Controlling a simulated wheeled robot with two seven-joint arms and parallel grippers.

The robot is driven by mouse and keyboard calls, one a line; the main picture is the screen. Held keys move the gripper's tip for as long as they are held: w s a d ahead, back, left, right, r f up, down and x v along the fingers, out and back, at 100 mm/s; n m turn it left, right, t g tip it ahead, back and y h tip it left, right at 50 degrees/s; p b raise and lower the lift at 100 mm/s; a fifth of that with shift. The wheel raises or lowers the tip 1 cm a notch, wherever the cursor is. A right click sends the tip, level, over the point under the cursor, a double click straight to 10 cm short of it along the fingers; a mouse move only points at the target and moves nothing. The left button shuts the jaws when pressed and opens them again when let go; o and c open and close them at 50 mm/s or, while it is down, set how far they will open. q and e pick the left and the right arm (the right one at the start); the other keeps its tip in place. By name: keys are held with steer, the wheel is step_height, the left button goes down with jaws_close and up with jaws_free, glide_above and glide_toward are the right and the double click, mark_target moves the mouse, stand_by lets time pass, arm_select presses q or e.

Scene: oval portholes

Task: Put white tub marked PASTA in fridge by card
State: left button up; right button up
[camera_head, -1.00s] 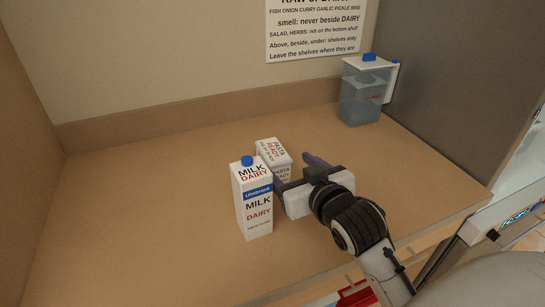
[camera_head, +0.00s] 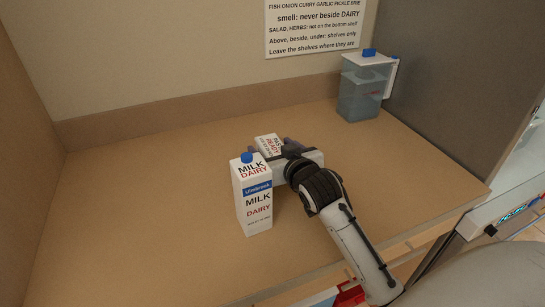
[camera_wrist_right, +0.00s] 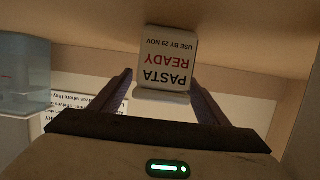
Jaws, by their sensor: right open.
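The white tub marked PASTA READY (camera_head: 267,145) stands on the counter behind and right of the milk carton, its lower part hidden by my right gripper. My right gripper (camera_head: 285,147) is at the tub's near side, its fingers pointing toward it. In the right wrist view the tub (camera_wrist_right: 167,65) shows its lid text between and just beyond the tips of the two spread fingers (camera_wrist_right: 160,85). The gripper is open; I cannot tell whether a finger touches the tub. The card (camera_head: 314,27) with storage rules is on the back wall. My left gripper and the fridge's inside are not seen.
A milk carton (camera_head: 253,195) with a blue cap stands close left of my right gripper. A clear water jug (camera_head: 363,88) with a white lid stands at the back right, beside a grey panel (camera_head: 455,70). The counter (camera_head: 130,220) is clear on the left.

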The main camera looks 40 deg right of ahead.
mark_target(273, 146)
steer(key=c, duration=1.5)
step_height(273, 146, up, 18)
